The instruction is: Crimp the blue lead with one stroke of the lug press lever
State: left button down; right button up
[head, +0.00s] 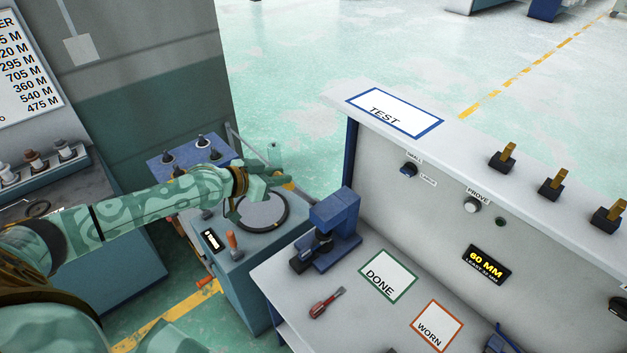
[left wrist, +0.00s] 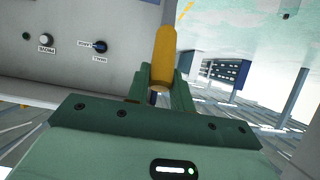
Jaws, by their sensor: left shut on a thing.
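The blue lug press (head: 335,222) stands at the left end of the grey bench, beside the DONE card. My left gripper (head: 284,180) is behind and to the left of the press, above a round-topped machine. It is shut on a yellow cylindrical handle (left wrist: 163,58), which stands out between the fingers in the left wrist view. The handle shows only as a small patch in the head view, and I cannot see how it joins the press. A dark blue curved piece (head: 503,340) at the bottom edge may be the blue lead; it is cut off. My right gripper is not in view.
A red-handled tool (head: 327,303) lies in front of the press. The DONE card (head: 388,274) and the WORN card (head: 436,326) lie on the bench. The upright TEST panel (head: 430,190) closes off its back. The round-topped machine (head: 245,262) stands left of the bench.

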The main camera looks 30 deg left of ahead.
pick_arm(q)
jog(key=shift+s+a+f+b, duration=0.2)
jog(key=shift+s+a+f, duration=0.1)
jog(key=shift+s+f, duration=0.35)
jog(key=shift+s+a+f+b, duration=0.2)
jog(key=shift+s+a+f, duration=0.05)
jog(key=shift+s+f, duration=0.4)
jog(key=shift+s+a+f+b, duration=0.2)
jog(key=shift+s+a+f, duration=0.1)
jog(key=shift+s+f, duration=0.35)
jog(key=shift+s+r, duration=0.1)
jog(key=shift+r, duration=0.05)
jog(key=s+a+f+b, duration=0.1)
jog(key=s+f+b, duration=0.2)
jog(key=f, duration=0.3)
jog(key=shift+s+a, duration=0.3)
jog(key=shift+s, duration=0.15)
jog(key=shift+f, duration=0.1)
